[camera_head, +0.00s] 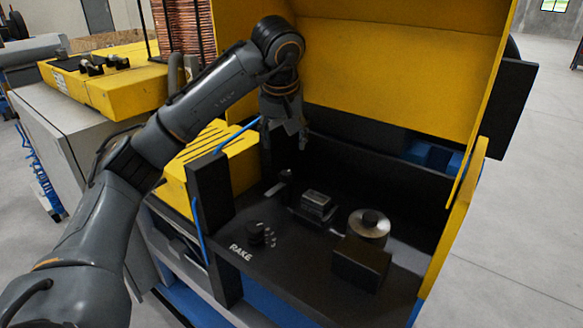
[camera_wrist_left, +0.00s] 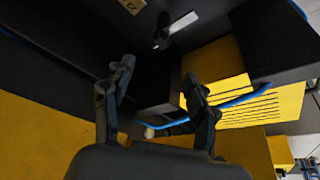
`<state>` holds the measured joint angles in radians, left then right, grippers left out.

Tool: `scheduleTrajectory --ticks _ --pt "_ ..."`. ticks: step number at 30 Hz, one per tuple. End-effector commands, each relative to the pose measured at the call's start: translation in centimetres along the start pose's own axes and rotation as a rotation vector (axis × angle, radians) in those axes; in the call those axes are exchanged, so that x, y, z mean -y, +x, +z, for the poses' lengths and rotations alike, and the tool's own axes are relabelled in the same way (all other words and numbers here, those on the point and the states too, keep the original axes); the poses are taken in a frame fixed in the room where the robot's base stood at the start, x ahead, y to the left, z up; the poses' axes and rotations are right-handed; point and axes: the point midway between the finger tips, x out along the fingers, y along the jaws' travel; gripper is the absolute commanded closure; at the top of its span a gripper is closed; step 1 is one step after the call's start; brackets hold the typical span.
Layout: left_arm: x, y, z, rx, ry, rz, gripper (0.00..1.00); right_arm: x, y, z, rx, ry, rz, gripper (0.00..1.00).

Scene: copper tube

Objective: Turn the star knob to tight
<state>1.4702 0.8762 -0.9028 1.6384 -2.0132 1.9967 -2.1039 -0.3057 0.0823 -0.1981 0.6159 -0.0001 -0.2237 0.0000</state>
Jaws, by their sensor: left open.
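My left gripper (camera_head: 286,130) hangs inside the raised yellow hood of the machine, above and behind the dark deck. In the left wrist view its two fingers (camera_wrist_left: 160,75) are spread apart with nothing between them. A small dark knob with several lobes (camera_head: 258,234) sits at the front left of the deck, beside white lettering that reads like "RAKE". It may be the star knob, but it is too small to be sure. The gripper is well apart from it. A dark knob-like part with a pale bar (camera_wrist_left: 163,38) shows in the left wrist view.
A silver disc with a dark hub (camera_head: 369,224), a dark block (camera_head: 361,262) and a small metal block (camera_head: 316,204) stand on the deck (camera_head: 300,265). The yellow hood (camera_head: 390,75) rises behind.

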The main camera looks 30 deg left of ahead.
Motion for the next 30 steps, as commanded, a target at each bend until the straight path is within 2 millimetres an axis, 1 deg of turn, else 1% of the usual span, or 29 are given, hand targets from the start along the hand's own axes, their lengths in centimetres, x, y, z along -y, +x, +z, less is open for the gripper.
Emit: scheduleTrajectory --ticks 1,7,12,15,18,21,24,30 --pt "0.0 1.1 0.2 0.006 0.002 -0.002 0.42 0.1 0.2 0.3 0.003 0.0 -0.001 0.44" --pt "0.0 5.2 0.2 0.006 0.0 -0.002 0.42 0.1 0.0 0.2 0.001 -0.002 -0.002 0.44" --pt "0.0 8.7 0.2 0.006 0.0 -0.002 0.42 0.1 -0.2 -0.7 -0.012 -0.002 -0.001 0.44" --pt "0.0 10.3 0.2 0.005 0.001 -0.001 0.42 0.1 -0.2 -1.2 -0.02 -0.002 -0.002 0.44" --pt "0.0 11.5 0.1 0.004 0.001 0.0 0.42 0.2 -0.3 -1.3 -0.022 -0.001 -0.003 0.44" --pt "-0.1 12.1 0.1 0.002 0.001 0.001 0.42 0.3 -0.3 -1.3 -0.022 -0.001 -0.004 0.44" --pt "0.0 12.5 0.1 0.002 0.0 0.001 0.42 0.3 -0.3 -1.3 -0.021 -0.001 -0.004 0.44" --pt "0.0 12.5 0.1 0.001 0.0 0.001 0.42 0.3 -0.3 -1.1 -0.018 -0.001 -0.004 0.44"
